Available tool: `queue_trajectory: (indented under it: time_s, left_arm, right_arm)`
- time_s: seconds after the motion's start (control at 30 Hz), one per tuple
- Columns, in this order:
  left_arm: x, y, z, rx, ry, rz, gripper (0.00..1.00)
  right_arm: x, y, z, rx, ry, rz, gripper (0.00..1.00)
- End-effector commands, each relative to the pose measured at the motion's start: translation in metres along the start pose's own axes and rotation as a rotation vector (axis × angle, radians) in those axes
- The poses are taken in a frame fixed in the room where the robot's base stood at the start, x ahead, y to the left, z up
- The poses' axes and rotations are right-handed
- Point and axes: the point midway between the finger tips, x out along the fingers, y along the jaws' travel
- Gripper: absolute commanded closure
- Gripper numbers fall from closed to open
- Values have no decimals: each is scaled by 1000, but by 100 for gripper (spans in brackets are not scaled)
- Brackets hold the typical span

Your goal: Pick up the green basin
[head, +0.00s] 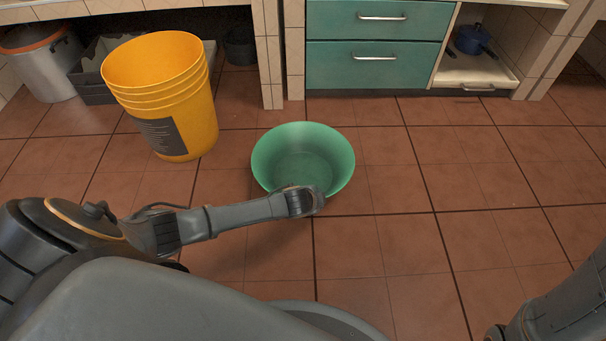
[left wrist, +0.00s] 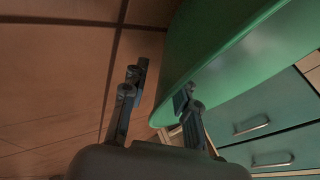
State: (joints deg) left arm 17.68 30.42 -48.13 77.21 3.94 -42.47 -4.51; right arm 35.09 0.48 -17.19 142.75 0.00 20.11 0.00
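The green basin (head: 304,158) stands upright on the tiled floor in the middle of the head view and looks empty. My left gripper (head: 312,198) is at its near rim. In the left wrist view the basin (left wrist: 225,50) fills the upper right. The fingers of my left gripper (left wrist: 163,90) are spread apart, with the basin's edge reaching between them. One finger is over the floor and the other overlaps the green wall. I cannot tell whether either finger touches it. My right arm shows at the lower right of the head view, its gripper out of frame.
A tall yellow bucket (head: 165,95) stands left of the basin. Behind it are a dark grey crate (head: 95,90) and a metal pot (head: 42,62) under the counter. A green drawer cabinet (head: 375,45) stands behind. The floor (head: 470,190) to the right is clear.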

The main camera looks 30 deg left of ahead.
Motion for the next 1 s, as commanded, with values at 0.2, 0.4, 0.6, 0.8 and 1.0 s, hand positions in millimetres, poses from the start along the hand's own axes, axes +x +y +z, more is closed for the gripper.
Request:
queue_trajectory:
  time_s: [0.2,0.4,0.6,0.8,1.0]
  left_arm:
    - [5,0,-1,-1,1,0,71]
    - [5,0,-1,-1,1,0,83]
    - [5,0,0,0,0,0,100]
    - [5,-1,-1,0,1,-1,100]
    - [3,-2,-2,0,1,-1,100]
  right_arm:
    - [3,-2,-5,-2,15,-6,60]
    - [3,-1,-4,-2,14,-6,60]
    - [3,-2,-4,-2,14,-6,60]
    - [3,-2,-4,-2,14,-6,60]
    - [6,-1,-4,-1,16,-6,60]
